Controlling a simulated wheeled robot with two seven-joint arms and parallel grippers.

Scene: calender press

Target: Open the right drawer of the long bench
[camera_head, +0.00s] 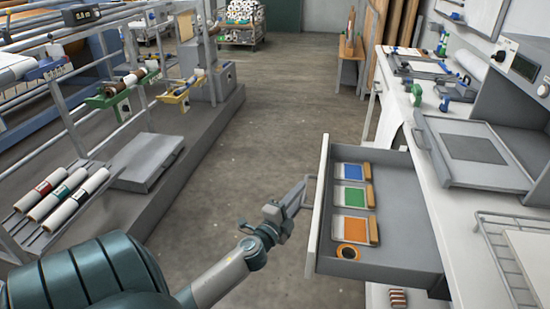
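The long bench (437,200) runs along the right side with a pale top. A drawer (317,215) is pulled well out from under it to the left. Inside lie several flat pieces with blue, green and orange faces, and an orange ring (347,252). My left gripper (303,192) reaches in from the lower left to the handle on the outside of the drawer front. Its fingers look closed around the handle, though the contact is small in view. My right gripper is not in view.
A grey press-like box (470,150) and a wire rack (500,250) stand on the bench top. A machine platform (205,140) with rollers and rails lies on the left. The floor (270,110) between is clear.

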